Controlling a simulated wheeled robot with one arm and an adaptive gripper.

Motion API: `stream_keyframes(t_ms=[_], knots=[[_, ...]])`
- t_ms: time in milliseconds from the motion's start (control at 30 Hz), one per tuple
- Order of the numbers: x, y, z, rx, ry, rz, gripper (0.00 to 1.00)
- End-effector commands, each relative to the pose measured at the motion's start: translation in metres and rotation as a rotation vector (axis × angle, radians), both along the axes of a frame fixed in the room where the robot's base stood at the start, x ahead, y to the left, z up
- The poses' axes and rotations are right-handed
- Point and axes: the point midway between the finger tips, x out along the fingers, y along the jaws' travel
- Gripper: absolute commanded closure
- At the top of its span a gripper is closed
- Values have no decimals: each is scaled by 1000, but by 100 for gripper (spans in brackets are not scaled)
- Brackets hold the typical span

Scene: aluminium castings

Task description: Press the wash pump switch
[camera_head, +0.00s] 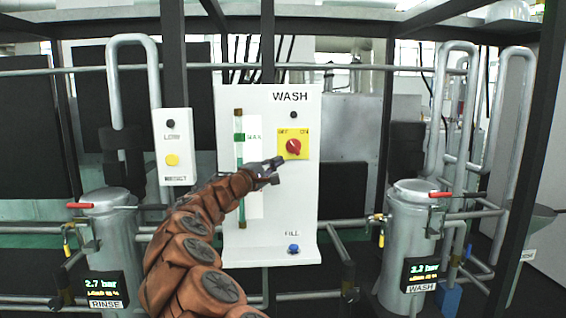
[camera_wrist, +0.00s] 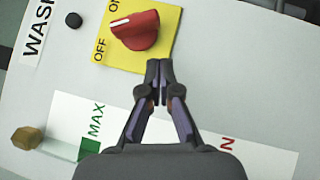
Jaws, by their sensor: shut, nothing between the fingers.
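The wash panel (camera_head: 268,100) is a white upright board labelled WASH. Its red rotary switch (camera_head: 293,146) sits on a yellow plate (camera_head: 304,153) marked OFF and ON. In the wrist view the red knob (camera_wrist: 138,32) has a white pointer line directed toward the upper left, between the OFF and ON words. My gripper (camera_head: 279,161) is shut and empty, just below and left of the knob in the head view. In the wrist view its fingertips (camera_wrist: 159,66) meet close to the plate's edge, apart from the knob in the picture. Contact with the panel cannot be told.
A sight tube (camera_head: 240,150) with a green MAX mark stands left of the switch. A blue FILL button (camera_head: 293,249) is on the lower ledge. A small box (camera_head: 174,130) with a yellow button hangs to the left. Tanks labelled RINSE (camera_head: 113,245) and WASH (camera_head: 408,240) flank the panel.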

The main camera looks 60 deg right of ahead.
Motion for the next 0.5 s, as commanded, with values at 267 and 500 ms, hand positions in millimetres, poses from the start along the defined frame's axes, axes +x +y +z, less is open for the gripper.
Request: stream_keyframes(t_ms=[267,500], knots=[[6,42,-17,-2,1,3,100],[8,77,-31,-2,2,5,100]])
